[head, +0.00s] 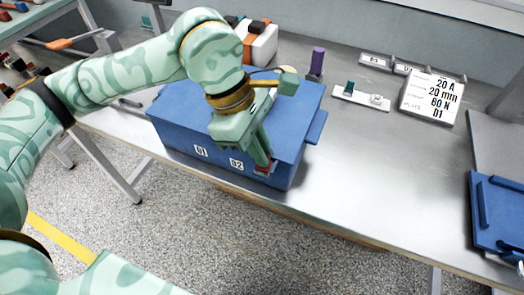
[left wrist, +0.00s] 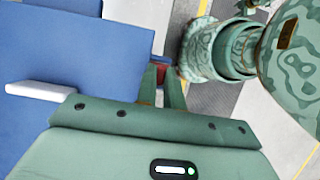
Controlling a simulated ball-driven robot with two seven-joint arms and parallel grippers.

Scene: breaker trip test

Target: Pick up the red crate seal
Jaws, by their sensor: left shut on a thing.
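The blue crate (head: 180,128) sits on the metal bench with its lid on, labels 01 and 02 on its front. The red crate seal (head: 264,173) shows as a small red piece at the crate's front, right of label 02. My left gripper (head: 265,163) reaches down over the crate and is shut on the seal, its fingers hiding part of it. In the left wrist view, the red seal (left wrist: 161,74) shows between the fingertips (left wrist: 162,85), beside the crate's blue edge (left wrist: 90,45). I cannot tell whether it still touches the crate. My right gripper is not in view.
A placard (head: 431,98) reading 20 A, 20 mm, 60 N, 01 stands at the back right. A purple cylinder (head: 317,62) and a small switch plate (head: 361,97) stand behind the crate. A blue tray (head: 497,215) lies far right. The bench's middle (head: 385,165) is clear.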

